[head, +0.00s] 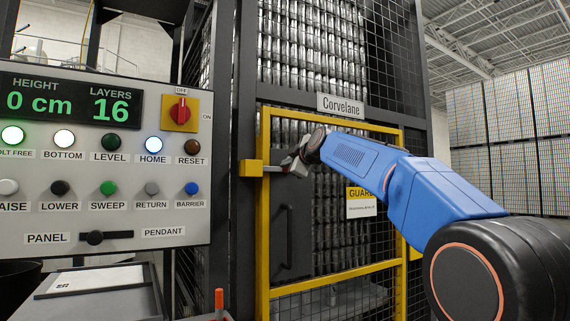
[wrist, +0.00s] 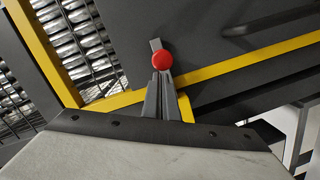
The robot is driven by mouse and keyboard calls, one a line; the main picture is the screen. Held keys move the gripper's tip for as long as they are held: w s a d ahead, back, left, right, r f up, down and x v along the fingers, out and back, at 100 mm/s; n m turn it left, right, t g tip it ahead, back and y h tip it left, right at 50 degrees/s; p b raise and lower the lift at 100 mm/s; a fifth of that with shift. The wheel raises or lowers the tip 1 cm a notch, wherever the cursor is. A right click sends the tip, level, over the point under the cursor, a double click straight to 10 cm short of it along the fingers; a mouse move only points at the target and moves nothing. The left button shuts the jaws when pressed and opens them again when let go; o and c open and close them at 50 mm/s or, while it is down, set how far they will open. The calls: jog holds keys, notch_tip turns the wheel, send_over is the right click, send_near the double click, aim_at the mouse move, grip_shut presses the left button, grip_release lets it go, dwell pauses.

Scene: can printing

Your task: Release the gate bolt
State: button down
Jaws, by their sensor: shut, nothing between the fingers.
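The yellow guard gate (head: 263,225) stands upright in the dark frame of the cage. At its left edge is a yellow bolt housing (head: 250,168) with a short metal bolt rod (head: 272,169) leading right towards my gripper (head: 288,165). In the wrist view a round red knob (wrist: 161,61) sits on a grey metal bar (wrist: 155,44). My gripper (wrist: 161,80) is shut and empty, its fingertips just below the knob in that view. I cannot tell whether they touch it. In the head view the knob is hidden behind my gripper.
A control panel (head: 105,252) stands at left, with a lit "BOLT FREE" lamp (head: 12,135), a display (head: 68,100) reading 0 cm and 16 layers, and a red rotary switch (head: 180,111). A dark gate handle (head: 287,238) is below my gripper. Stacked cans (head: 310,50) fill the cage.

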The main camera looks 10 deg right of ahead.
jog(key=shift+w+d, duration=0.25)
jog(key=shift+d, duration=0.45)
jog(key=shift+w+d, duration=0.2)
jog(key=shift+d, duration=0.55)
jog(key=shift+w+d, duration=0.25)
jog(key=shift+d, duration=0.45)
jog(key=shift+a+r, duration=0.1)
jog(key=s+a+r, duration=0.1)
jog(key=s+r, duration=0.1)
jog(key=s, duration=0.9)
jog(key=shift+s+r, duration=0.15)
jog(key=shift+r, duration=0.25)
